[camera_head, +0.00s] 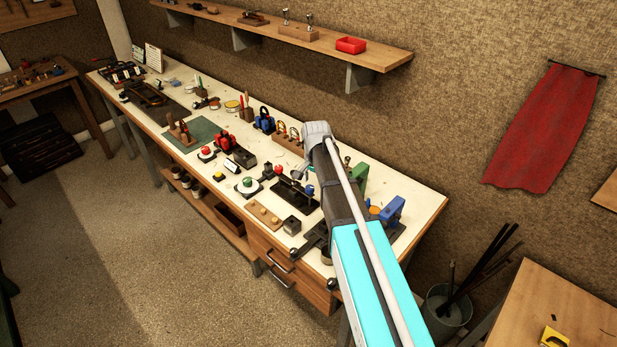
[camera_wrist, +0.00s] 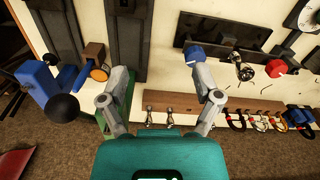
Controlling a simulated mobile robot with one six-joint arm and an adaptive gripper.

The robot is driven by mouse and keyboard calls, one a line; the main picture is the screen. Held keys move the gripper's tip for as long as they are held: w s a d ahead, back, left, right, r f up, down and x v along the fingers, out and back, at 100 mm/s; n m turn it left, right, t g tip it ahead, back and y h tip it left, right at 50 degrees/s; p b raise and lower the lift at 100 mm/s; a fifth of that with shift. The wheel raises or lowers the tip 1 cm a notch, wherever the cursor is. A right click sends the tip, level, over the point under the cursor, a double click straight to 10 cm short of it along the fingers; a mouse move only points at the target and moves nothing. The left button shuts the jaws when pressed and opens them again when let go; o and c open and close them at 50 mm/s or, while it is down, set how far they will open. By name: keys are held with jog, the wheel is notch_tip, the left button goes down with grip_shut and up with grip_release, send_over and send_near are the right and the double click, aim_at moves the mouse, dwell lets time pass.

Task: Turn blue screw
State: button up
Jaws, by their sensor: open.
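The blue screw (camera_wrist: 195,54) has a blue faceted head and sits at the edge of a black fixture (camera_wrist: 235,60) in the wrist view. In the head view the blue screw (camera_head: 309,190) shows small on the bench, beside the black fixture. My gripper (camera_wrist: 160,70) is open, with its two grey fingers wide apart and nothing between them. The right finger's tip is very close to the blue screw; I cannot tell whether they touch. In the head view my arm reaches over the bench and hides part of it.
A blue clamp-like tool (camera_wrist: 42,84) with a black ball stands at the left in the wrist view. A wooden rack (camera_wrist: 250,112) holds several rings. The bench (camera_head: 425,195) is crowded; a shelf (camera_head: 385,57) hangs above.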

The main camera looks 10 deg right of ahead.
aim_at(310, 187)
jog(key=w+r+m+p, duration=0.2)
jog(key=w+r+m, duration=0.1)
jog(key=w, duration=0.5)
jog(key=shift+r, duration=0.4)
jog(key=shift+f, duration=0.1)
notch_tip(310, 187, down, 14)
jog(key=b, duration=1.3)
jog(key=shift+r, duration=0.2)
jog(key=shift+c, duration=0.2)
grip_shut()
